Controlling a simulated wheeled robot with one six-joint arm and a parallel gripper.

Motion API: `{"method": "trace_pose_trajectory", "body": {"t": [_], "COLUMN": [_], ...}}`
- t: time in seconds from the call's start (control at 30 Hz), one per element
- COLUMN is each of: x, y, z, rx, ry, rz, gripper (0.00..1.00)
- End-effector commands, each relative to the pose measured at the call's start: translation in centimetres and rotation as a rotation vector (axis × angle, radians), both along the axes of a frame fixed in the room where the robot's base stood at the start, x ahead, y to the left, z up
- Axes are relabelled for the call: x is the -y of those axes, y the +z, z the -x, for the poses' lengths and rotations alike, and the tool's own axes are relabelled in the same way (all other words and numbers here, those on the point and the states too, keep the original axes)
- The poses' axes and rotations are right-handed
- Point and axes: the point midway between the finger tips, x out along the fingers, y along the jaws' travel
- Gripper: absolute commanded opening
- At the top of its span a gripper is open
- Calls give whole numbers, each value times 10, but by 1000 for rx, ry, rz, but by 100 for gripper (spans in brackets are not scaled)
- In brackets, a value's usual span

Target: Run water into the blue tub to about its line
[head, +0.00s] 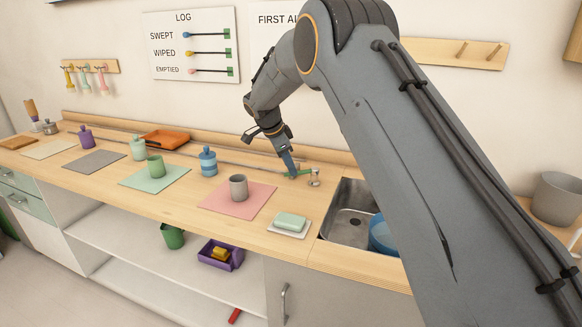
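The blue tub (379,232) stands inside the metal sink (347,227) at its right side. My arm covers much of the tub, and I cannot see its line or any water in it. No running water shows.
A green sponge on a white dish (275,231) lies left of the sink. A grey cup (239,187) stands on a pink mat (219,204), with a blue bottle (207,161) behind it. A grey bucket (557,199) stands at right.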

Motion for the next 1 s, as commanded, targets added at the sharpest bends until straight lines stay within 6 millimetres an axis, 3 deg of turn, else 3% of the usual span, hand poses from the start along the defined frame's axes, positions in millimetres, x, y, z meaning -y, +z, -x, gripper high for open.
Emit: {"method": "trace_pose_trajectory", "body": {"t": [0.23,0.53,0.73,1.0], "x": [8,8,8,7], "y": [-21,-23,-23,-22], "z": [-7,-8,-8,-7], "rx": [0,1,1,1], "ry": [0,0,0,5], "rz": [0,0,0,0], "gripper": [31,31,0,0]}}
